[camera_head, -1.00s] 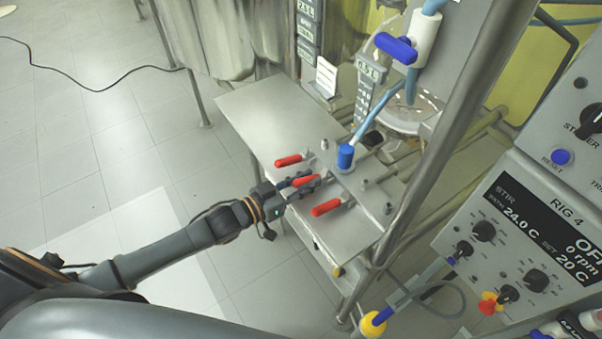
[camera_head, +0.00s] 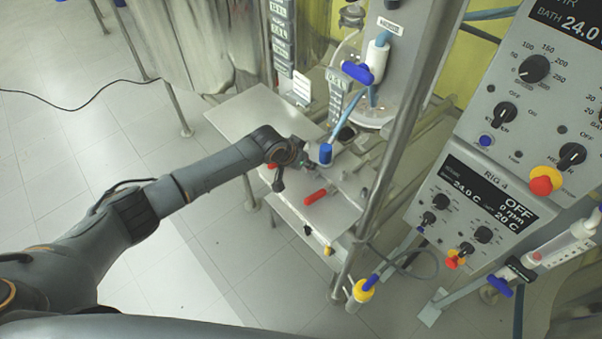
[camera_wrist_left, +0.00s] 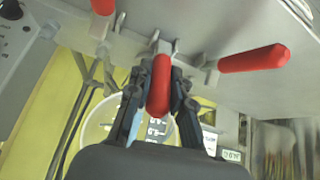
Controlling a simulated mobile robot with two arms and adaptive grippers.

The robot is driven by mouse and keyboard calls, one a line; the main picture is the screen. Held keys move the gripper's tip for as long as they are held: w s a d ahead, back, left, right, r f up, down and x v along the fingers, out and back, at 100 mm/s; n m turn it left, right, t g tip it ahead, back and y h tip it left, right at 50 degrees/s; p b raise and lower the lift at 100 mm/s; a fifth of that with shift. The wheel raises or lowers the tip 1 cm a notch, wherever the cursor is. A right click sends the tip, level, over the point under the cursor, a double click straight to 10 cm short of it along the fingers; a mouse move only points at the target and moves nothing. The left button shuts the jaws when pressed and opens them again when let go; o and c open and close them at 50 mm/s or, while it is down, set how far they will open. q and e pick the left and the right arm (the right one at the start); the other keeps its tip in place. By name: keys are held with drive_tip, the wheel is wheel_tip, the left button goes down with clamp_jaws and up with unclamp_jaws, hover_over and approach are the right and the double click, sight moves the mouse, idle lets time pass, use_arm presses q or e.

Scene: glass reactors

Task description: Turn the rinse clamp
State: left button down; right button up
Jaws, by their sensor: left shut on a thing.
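Several clamps with red handles sit in a row on a metal plate. My left gripper (camera_wrist_left: 158,88) is shut on the middle red handle (camera_wrist_left: 161,72), which stands between its two dark fingers in the left wrist view. A second red handle (camera_wrist_left: 255,58) points out to the right there, and a third (camera_wrist_left: 102,5) is cut off at the top edge. In the head view my left gripper (camera_head: 307,166) is over the plate and hides the middle handle. One red handle (camera_head: 316,197) shows in front of it. No rinse label is readable. My right gripper is not in view.
A blue hose fitting (camera_head: 325,154) stands close beside my left gripper. A steel post (camera_head: 400,130) rises to its right, with control boxes (camera_head: 475,205) beyond. The metal shelf (camera_head: 243,117) behind is bare. A blue valve handle (camera_head: 357,72) hangs above.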

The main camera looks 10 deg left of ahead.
use_arm(q)
drive_tip(key=shift+w+d+r+g+y, duration=0.2)
drive_tip(key=shift+w+d+g+y, duration=0.05)
drive_tip(key=shift+d+g+y, duration=0.1)
drive_tip(key=shift+w+d+g+y, duration=0.25)
drive_tip(key=shift+w+g+y, duration=0.2)
drive_tip(key=shift+g, duration=0.2)
drive_tip(key=shift+d+g+y+b, duration=0.1)
drive_tip(key=shift+g+y+b, duration=0.2)
drive_tip(key=shift+g+b, duration=0.1)
drive_tip(key=shift+w, duration=0.1)
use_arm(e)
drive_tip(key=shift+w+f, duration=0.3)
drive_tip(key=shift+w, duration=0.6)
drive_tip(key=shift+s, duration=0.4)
use_arm(q)
drive_tip(key=c, duration=1.2)
unclamp_jaws()
drive_tip(key=shift+w, duration=0.1)
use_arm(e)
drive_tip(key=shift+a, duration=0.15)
use_arm(q)
drive_tip(key=shift+r, duration=0.1)
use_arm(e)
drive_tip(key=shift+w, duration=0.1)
